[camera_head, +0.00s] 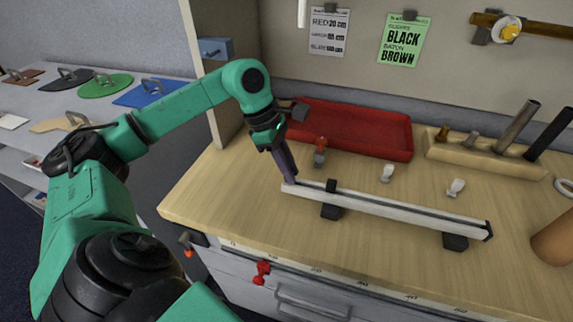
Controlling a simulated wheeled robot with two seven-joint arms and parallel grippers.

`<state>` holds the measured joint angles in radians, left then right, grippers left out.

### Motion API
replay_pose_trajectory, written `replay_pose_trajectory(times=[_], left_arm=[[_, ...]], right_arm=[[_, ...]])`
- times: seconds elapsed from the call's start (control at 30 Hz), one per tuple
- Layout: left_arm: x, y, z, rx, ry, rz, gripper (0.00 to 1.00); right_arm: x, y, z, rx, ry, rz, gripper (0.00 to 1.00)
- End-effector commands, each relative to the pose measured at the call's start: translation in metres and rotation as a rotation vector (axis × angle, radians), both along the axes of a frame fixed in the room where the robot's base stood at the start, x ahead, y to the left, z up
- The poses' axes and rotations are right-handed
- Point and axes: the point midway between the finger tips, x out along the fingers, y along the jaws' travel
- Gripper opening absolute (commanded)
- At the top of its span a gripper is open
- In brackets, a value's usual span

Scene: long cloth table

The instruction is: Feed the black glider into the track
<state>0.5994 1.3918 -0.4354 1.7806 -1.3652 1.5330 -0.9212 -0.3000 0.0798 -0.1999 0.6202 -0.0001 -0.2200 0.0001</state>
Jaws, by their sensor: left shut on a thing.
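The pale track (385,208) lies across the table on two black supports, its left end towards my arm. My left gripper (288,178) points down at the left end of the track, its fingers close together. It is shut on a small dark thing that I take to be the black glider; the fingers hide nearly all of it. I cannot tell whether it is inside the track. My right gripper is not in view.
Behind the track stand a grey piece with a red top (320,152) and two whitish pieces (387,173) (456,187). A red tray (350,128) and a wooden rack (485,158) with rods lie further back. A brown cylinder (555,242) stands at the right.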

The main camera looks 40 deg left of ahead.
Motion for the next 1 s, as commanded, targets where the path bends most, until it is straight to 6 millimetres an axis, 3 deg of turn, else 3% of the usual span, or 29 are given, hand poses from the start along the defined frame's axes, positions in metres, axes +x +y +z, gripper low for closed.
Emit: replay_pose_trajectory(times=[1.0], left_arm=[[0.008,-0.023,0.001,-0.001,0.0,0.0,0.0]], right_arm=[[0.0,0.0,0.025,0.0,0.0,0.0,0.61]])
